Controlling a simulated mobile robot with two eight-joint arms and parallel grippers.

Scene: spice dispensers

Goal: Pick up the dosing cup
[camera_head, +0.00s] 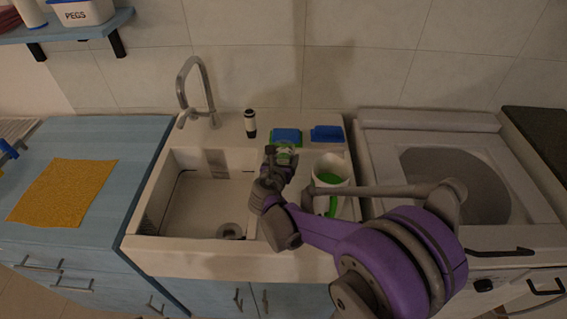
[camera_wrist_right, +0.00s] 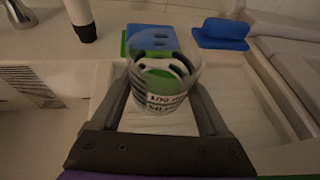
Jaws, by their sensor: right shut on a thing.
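The dosing cup (camera_wrist_right: 163,72) is a small clear cup with dark printed markings and green showing inside it. In the right wrist view it sits between the two fingers of my right gripper (camera_wrist_right: 166,95), which is shut on it. In the head view my right gripper (camera_head: 280,152) is over the counter right of the sink basin, and the cup is small and partly hidden there. I cannot tell whether the cup touches the counter. My left gripper is not in view.
A white jug with green (camera_head: 331,170) stands right of my gripper, close to my arm. Blue and green sponges (camera_head: 286,135), a blue item (camera_head: 327,132) and a black-and-white bottle (camera_head: 250,124) are behind. The sink basin (camera_head: 205,205) is left; a washing machine (camera_head: 440,150) is right.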

